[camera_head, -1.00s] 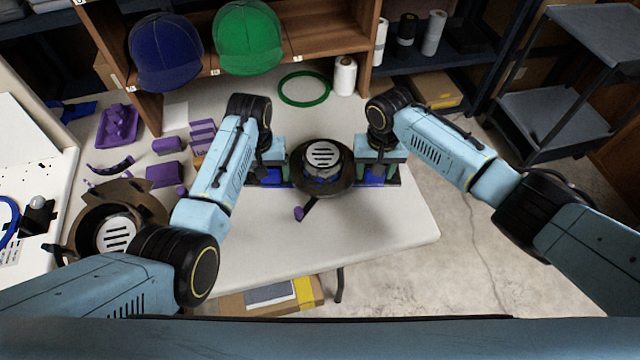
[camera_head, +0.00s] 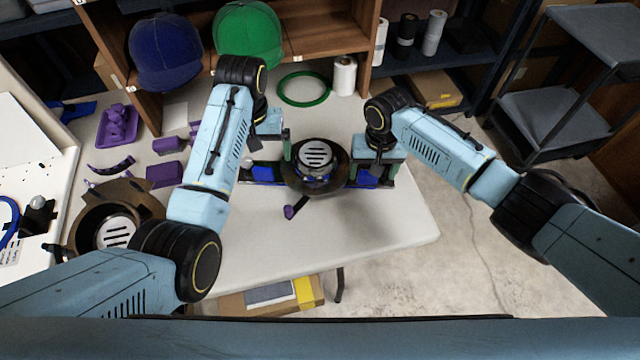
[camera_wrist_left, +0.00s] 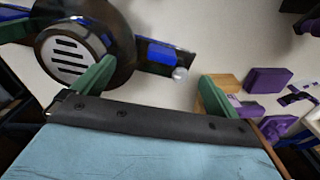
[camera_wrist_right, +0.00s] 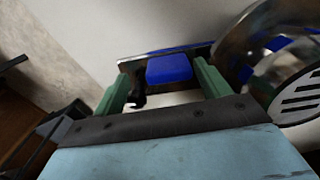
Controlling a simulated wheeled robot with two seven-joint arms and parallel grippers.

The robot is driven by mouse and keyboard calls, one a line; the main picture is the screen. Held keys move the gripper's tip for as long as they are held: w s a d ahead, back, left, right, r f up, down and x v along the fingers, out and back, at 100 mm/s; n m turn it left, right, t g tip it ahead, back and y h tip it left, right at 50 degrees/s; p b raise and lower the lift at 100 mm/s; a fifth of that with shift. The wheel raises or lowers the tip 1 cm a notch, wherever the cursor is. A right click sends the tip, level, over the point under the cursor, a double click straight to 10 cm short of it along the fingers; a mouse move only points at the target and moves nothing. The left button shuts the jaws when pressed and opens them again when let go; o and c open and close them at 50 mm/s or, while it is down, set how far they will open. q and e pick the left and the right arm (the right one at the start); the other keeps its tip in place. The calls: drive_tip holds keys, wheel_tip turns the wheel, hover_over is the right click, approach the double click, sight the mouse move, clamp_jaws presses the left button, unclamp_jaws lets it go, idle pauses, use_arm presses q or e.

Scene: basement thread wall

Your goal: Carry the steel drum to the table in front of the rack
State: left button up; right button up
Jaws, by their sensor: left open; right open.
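The steel drum (camera_head: 330,182) is a round dark metal body with a pale slotted disc on top.
The white table (camera_head: 390,228) stands before a wooden rack (camera_head: 205,85) holding blue and green caps. Purple parts and a brown ring-shaped body (camera_head: 85,225) are at left. Grey shelves (camera_head: 550,120) stand right.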

drive_tip(key=shift+o, duration=0.6)
drive_tip(key=shift+a+r, duration=0.1)
drive_tip(key=shift+r, duration=0.3)
wheel_tip(320, 180, up, 11)
drive_tip(key=shift+d, duration=0.2)
drive_tip(key=shift+r, duration=0.1)
